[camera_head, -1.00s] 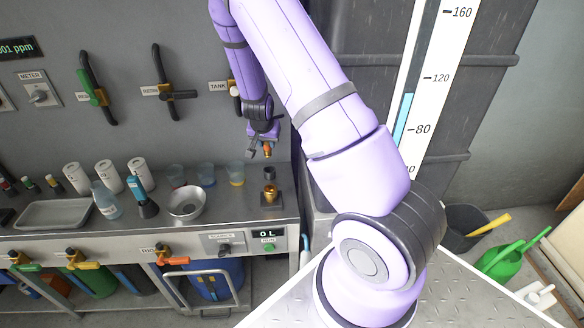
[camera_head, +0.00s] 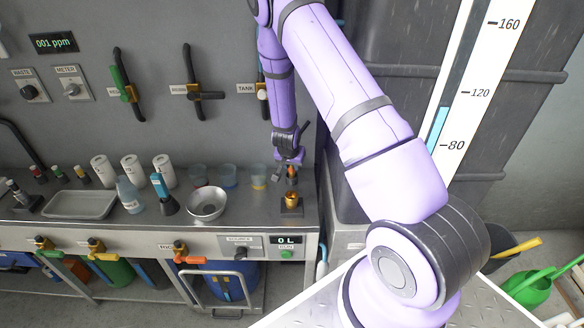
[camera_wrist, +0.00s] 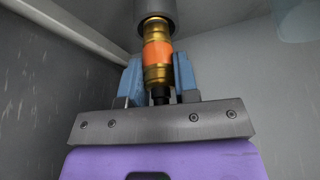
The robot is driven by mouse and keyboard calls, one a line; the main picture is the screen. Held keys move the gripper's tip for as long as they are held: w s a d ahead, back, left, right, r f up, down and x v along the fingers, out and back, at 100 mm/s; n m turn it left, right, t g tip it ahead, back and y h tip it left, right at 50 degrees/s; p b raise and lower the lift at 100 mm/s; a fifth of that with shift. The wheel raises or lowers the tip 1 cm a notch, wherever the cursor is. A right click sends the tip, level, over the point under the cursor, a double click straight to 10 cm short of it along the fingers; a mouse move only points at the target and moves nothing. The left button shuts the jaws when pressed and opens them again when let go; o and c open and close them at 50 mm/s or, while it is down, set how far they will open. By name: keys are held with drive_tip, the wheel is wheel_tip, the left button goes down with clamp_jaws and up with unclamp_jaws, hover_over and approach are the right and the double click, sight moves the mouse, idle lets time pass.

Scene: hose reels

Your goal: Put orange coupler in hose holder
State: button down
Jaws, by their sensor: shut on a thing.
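The orange coupler (camera_wrist: 158,52) is a brass fitting with an orange band, and a short black piece shows at its near end. My gripper (camera_wrist: 158,78) is shut on it, with one blue finger on each side. In the head view my gripper (camera_head: 288,166) points down over the right end of the bench, with the coupler (camera_head: 291,170) in it. In the wrist view the coupler's far end meets a grey round cup (camera_wrist: 156,12), likely the hose holder. I cannot tell how deep it sits. In the head view the cup (camera_head: 292,182) is right below the coupler.
A brass fitting (camera_head: 291,199) stands on the bench just in front of the cup. A metal bowl (camera_head: 206,203) and several small beakers (camera_head: 229,176) stand to the left. A grey tank (camera_head: 350,130) rises close on the right. Valve handles (camera_head: 193,94) stick out of the wall.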

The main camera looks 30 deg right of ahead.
drive_tip(key=shift+f, duration=0.7)
drive_tip(key=c, duration=0.9)
unclamp_jaws()
drive_tip(key=shift+f, duration=0.1)
drive_tip(key=shift+o, duration=0.2)
drive_tip(key=s+a+r+n+t+y, duration=0.15)
drive_tip(key=s+a+r, duration=0.3)
drive_tip(key=r, duration=0.75)
drive_tip(key=s+a+r+n+y, duration=0.25)
drive_tip(key=a+r, duration=0.25)
drive_tip(key=r, duration=0.7)
drive_tip(key=s+a+r+n+y, duration=0.1)
drive_tip(key=s+a+r, duration=0.35)
drive_tip(key=r, duration=0.75)
drive_tip(key=s+r+n, duration=0.1)
drive_tip(key=s+r, duration=0.3)
drive_tip(key=s, duration=0.3)
drive_tip(key=s+a+r+n+h, duration=0.1)
drive_tip(key=s+r, duration=0.3)
drive_tip(key=s, duration=0.4)
drive_tip(key=s+r+n, duration=0.2)
drive_tip(key=s+r, duration=0.2)
drive_tip(key=s, duration=0.4)
drive_tip(key=shift+a+r+n+t+h, duration=0.2)
drive_tip(key=shift+a+n+t+h, duration=0.1)
drive_tip(key=shift+n+t, duration=0.15)
